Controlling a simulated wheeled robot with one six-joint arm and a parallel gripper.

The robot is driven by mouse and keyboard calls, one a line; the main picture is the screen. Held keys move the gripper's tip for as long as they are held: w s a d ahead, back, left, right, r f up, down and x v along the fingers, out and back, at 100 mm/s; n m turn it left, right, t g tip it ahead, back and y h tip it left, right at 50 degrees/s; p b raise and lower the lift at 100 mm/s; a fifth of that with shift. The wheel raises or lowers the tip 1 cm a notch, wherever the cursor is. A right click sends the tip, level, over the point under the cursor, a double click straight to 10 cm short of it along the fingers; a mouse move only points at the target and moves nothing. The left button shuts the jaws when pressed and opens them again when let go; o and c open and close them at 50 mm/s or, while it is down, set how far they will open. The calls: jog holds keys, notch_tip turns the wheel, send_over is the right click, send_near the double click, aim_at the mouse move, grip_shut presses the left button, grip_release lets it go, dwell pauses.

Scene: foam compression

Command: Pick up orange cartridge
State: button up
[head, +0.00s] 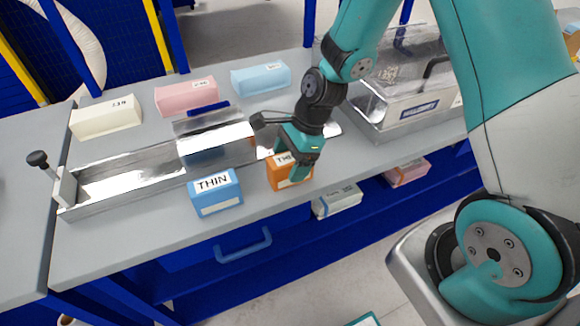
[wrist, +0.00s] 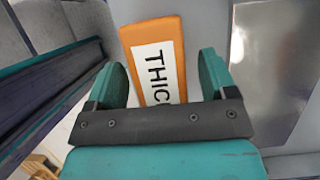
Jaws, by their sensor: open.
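The orange cartridge (head: 288,172) sits on the grey table near its front edge, right of a blue cartridge. Its label is partly covered by my gripper in the head view. My gripper (head: 290,165) is open, pointing down right at the orange cartridge. In the wrist view the orange cartridge (wrist: 158,58) has a white label reading "THIC", the rest hidden behind the gripper. The cartridge lies between the two teal fingers of my gripper (wrist: 170,78), with a visible gap on the right side. Whether either finger touches it I cannot tell.
The blue "THIN" cartridge (head: 215,192) stands close on the left. A long metal trough (head: 130,185) runs behind both. White (head: 105,118), pink (head: 187,97) and light blue (head: 261,78) blocks lie farther back. A clear-covered case (head: 405,95) stands to the right.

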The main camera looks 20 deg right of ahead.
jog(key=shift+f, duration=0.2)
dwell(0.4)
jog(key=c, duration=1.1)
